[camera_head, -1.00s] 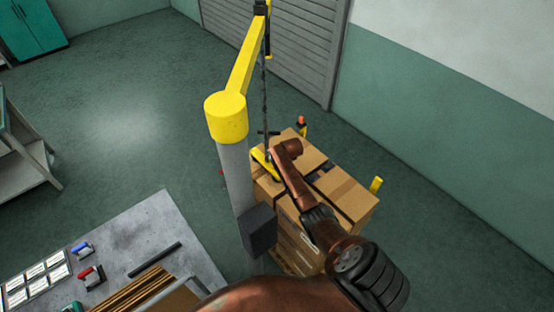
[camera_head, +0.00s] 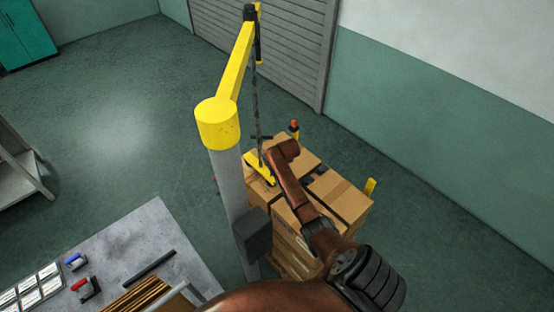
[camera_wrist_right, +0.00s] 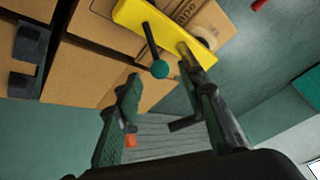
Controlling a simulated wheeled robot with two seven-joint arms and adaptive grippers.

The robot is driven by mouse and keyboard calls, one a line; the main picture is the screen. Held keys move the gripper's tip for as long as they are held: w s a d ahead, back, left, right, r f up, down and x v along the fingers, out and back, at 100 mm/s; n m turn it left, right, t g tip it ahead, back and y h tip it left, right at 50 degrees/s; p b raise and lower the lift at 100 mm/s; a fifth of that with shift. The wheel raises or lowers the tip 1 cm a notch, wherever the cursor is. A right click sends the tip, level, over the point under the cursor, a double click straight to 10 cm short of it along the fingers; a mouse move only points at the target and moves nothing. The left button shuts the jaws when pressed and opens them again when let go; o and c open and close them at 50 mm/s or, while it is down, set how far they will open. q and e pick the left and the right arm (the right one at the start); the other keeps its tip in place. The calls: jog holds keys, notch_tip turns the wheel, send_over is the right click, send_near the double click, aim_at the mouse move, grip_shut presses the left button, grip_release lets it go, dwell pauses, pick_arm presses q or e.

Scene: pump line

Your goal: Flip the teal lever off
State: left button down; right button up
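In the right wrist view, a black lever with a round teal knob (camera_wrist_right: 160,69) sticks out from a yellow bar (camera_wrist_right: 150,20). My right gripper (camera_wrist_right: 161,64) is open, with one finger on each side of the knob. I cannot tell whether either finger touches it. In the head view, the yellow bar (camera_head: 259,169) lies over the cartons below a hanging chain. My right arm reaches to it; its gripper and the teal knob are not clearly visible there. My left gripper is not in view.
A yellow-capped hoist post (camera_head: 217,124) stands left of my right arm, with a chain (camera_head: 256,105) hanging from its boom. Stacked cartons (camera_head: 338,194) lie under the arm. A grey workbench (camera_head: 125,240) with tools is at lower left. Floor beyond is clear.

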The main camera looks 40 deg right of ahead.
jog(key=v, duration=0.7)
jog(key=shift+r, duration=0.1)
